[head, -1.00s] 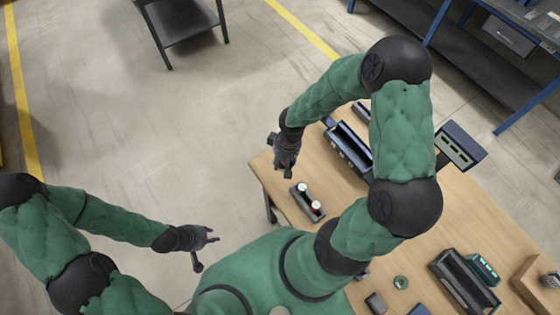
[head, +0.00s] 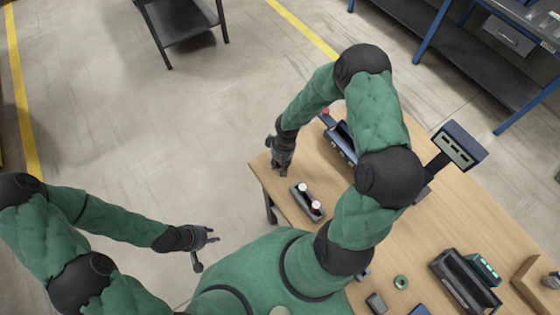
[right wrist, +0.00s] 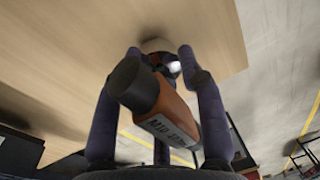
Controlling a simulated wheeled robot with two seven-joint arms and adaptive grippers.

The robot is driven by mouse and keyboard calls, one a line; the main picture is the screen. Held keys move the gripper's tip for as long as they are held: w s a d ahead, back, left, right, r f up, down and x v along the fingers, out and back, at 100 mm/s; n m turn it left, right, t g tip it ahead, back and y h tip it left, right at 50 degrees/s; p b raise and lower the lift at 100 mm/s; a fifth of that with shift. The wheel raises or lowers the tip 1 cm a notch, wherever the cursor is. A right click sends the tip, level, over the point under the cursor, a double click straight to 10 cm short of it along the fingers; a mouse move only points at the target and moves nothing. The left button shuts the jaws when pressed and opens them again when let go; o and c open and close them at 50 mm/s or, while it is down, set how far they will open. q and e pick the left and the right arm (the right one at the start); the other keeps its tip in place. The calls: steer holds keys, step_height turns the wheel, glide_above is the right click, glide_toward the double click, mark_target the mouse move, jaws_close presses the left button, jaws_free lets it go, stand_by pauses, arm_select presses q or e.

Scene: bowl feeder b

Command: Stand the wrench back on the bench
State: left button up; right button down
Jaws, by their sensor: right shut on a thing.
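My right gripper (head: 281,160) is over the back left corner of the wooden bench (head: 462,213). The right wrist view shows its fingers (right wrist: 150,75) shut on an orange body with a black end and a white label, which I take as the wrench (right wrist: 172,112). It lies tilted between the fingers. In the head view the wrench cannot be told apart from the dark gripper. The gap between wrench and bench top is unclear. My left gripper (head: 203,240) is open and empty, off the bench, over the floor.
A small dark tray (head: 307,203) with white-topped and red items stands close to my right gripper. A blue-grey feeder unit (head: 340,140) is to its right, partly behind my arm. A black holder (head: 463,280) and a green ring (head: 400,282) are at the front.

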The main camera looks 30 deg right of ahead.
steer(key=c, duration=0.8)
jaws_free()
steer(key=shift+f, duration=0.1)
steer(key=shift+o, duration=0.2)
step_height(320, 180, up, 12)
steer(key=d+p, duration=0.1)
steer(key=shift+d, duration=0.15)
